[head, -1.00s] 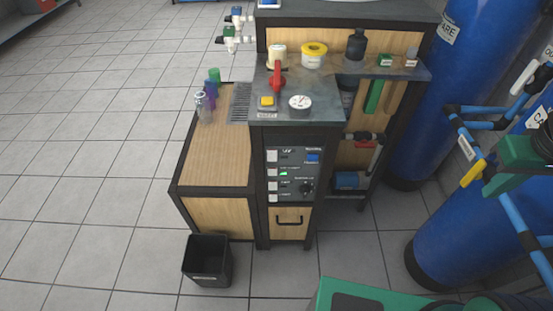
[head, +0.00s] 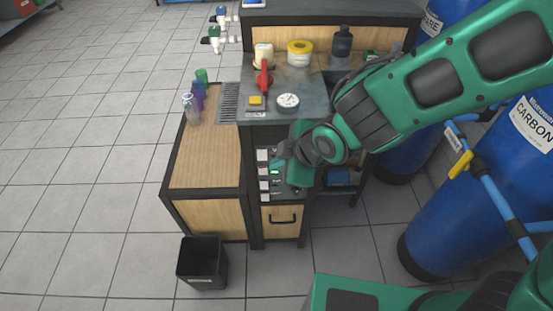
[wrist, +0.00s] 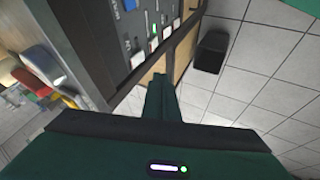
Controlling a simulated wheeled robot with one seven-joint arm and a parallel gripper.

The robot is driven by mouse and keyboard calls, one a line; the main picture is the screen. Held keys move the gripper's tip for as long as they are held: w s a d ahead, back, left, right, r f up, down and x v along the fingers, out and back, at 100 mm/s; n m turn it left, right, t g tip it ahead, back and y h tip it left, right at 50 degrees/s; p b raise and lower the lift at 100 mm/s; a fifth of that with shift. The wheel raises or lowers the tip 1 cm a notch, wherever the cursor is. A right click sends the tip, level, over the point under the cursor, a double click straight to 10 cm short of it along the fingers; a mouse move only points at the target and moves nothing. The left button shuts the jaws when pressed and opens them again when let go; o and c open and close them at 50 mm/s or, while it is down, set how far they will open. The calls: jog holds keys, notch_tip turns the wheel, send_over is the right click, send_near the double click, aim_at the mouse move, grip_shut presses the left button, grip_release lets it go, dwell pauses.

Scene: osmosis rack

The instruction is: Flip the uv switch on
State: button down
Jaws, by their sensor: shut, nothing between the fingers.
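The control panel (head: 265,178) on the front of the rack carries a column of pale rocker switches. The uv switch (head: 262,155) is the top one; in the wrist view it is the white rocker (wrist: 138,59) nearest the left end of the row. A green lamp shows by the second switch, and I see none lit by the uv switch. My gripper (head: 281,150) is just in front of the panel, close to the right of the uv switch. It is shut and empty; its fingers (wrist: 161,85) point toward the panel. Contact cannot be told. My arm hides the panel's right part.
A red-handled valve (head: 264,77), a yellow button (head: 256,101) and a gauge (head: 288,101) sit above the panel. A black bin (head: 202,263) stands on the floor at left. Blue tanks (head: 440,225) stand at right. Floor in front is clear.

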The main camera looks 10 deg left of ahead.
aim_at(266, 160)
jog(key=shift+w+a+f, duration=0.8)
jog(key=shift+w+f, duration=0.4)
jog(key=shift+f, duration=0.1)
jog(key=shift+w+a+f, duration=0.85)
jog(key=shift+w+f, duration=0.3)
jog(key=shift+f, duration=0.2)
jog(key=shift+w+a+f, duration=0.8)
jog(key=shift+w+f, duration=0.4)
jog(key=shift+f, duration=0.1)
jog(key=shift+w+f, duration=0.3)
jog(key=shift+f, duration=0.1)
jog(key=shift+r, duration=0.1)
